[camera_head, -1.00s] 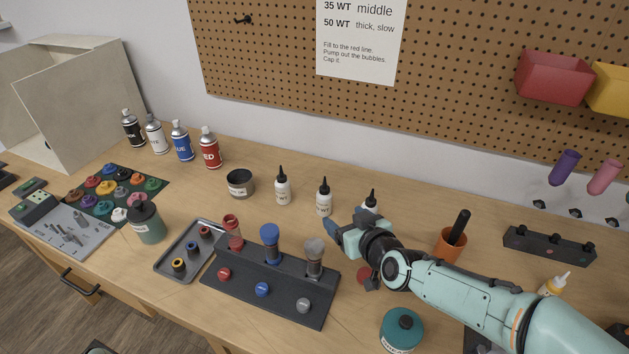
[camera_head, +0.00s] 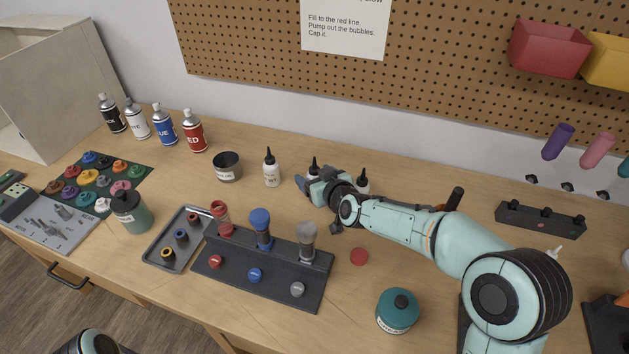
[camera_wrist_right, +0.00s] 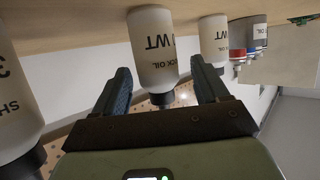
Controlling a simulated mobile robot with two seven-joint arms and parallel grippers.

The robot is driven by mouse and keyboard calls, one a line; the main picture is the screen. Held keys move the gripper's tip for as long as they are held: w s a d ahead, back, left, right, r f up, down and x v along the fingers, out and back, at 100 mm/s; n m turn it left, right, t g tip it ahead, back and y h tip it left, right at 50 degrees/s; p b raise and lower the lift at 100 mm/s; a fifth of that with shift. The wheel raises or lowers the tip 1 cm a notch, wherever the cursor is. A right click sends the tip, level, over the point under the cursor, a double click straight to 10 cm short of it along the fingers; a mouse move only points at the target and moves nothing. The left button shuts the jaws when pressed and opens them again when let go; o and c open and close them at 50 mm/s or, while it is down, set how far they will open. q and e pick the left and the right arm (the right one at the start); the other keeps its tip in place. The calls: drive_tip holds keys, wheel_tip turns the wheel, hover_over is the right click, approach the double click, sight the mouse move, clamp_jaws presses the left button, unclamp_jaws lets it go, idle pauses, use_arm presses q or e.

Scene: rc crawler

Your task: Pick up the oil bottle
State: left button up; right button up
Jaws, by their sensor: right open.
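Three white oil bottles with black pointed caps stand in a row near the back of the bench. The left one (camera_head: 271,172) is clear in the head view. The middle one (camera_head: 314,165) is mostly hidden by my right gripper (camera_head: 312,186), and the right one (camera_head: 363,183) is partly hidden by my arm. In the right wrist view, which is upside down, the middle bottle (camera_wrist_right: 155,50) stands between the two spread fingers of my right gripper (camera_wrist_right: 162,88). Gaps show beside it, so the jaws are open around or just before it. My left gripper is out of view.
A dark shock stand (camera_head: 270,275) and a grey tray (camera_head: 160,250) lie in front of the bottles. An open tin (camera_head: 227,167) stands left of them, spray cans (camera_head: 193,131) further left. A teal jar (camera_head: 397,312) and red disc (camera_head: 359,257) are nearer the front.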

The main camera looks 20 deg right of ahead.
drive_tip(key=x, duration=0.3)
drive_tip(key=shift+r, duration=0.1)
drive_tip(key=c, duration=1.1)
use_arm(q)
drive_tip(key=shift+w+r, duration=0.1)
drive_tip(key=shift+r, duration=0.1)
use_arm(e)
wheel_tip(320, 180, up, 9)
drive_tip(key=p, duration=0.3)
drive_tip(key=shift+a, duration=0.1)
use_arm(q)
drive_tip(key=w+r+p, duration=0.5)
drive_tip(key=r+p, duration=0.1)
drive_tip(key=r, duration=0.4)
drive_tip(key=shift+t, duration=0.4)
use_arm(e)
drive_tip(key=shift+r, duration=5.5)
